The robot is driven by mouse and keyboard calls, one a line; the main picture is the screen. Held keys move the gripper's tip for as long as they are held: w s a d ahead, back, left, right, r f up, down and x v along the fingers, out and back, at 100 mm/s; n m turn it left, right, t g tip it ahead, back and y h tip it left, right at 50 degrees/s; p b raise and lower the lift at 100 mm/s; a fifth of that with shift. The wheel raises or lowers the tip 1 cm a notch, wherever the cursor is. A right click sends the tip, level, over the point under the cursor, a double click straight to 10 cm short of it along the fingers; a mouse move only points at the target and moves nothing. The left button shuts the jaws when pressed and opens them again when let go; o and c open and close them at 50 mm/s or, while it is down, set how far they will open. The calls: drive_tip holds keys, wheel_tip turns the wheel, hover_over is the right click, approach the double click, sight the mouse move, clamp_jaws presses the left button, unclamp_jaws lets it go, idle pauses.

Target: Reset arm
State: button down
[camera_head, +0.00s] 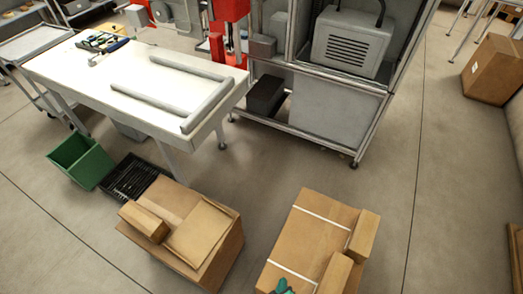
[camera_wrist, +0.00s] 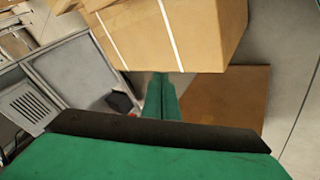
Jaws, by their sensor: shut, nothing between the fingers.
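My gripper (camera_wrist: 161,82) shows in the wrist view as two green fingers close together, shut with nothing between them. In that view its tips point at the lower edge of a cardboard box with white straps (camera_wrist: 195,35); I cannot tell if they touch it. In the head view a small green part of my gripper (camera_head: 284,287) shows at the bottom edge, in front of the strapped cardboard box (camera_head: 312,222). The rest of my arm is out of that view. No tape reel can be made out.
A second cardboard box (camera_head: 222,262) stands to the left. A green bin (camera_head: 80,160) and a black crate (camera_head: 133,178) are near the white workbench (camera_head: 95,75). A metal rack (camera_head: 330,110) stands behind. Open floor (camera_head: 440,190) lies at right.

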drive_tip(key=s+a+r+m+t, duration=0.2)
drive_tip(key=r, duration=0.6)
drive_tip(key=s+a+r+m+t+y, duration=0.1)
drive_tip(key=s+a+r+m+t, duration=0.2)
drive_tip(key=r, duration=0.6)
drive_tip(key=s+a+r+m+t+y, duration=0.1)
drive_tip(key=s+a+r+m+t, duration=0.1)
drive_tip(key=r, duration=0.7)
drive_tip(key=shift+s+a+t, duration=0.2)
drive_tip(key=shift+s+t, duration=0.2)
drive_tip(key=shift+s, duration=0.25)
drive_tip(key=shift+f, duration=0.1)
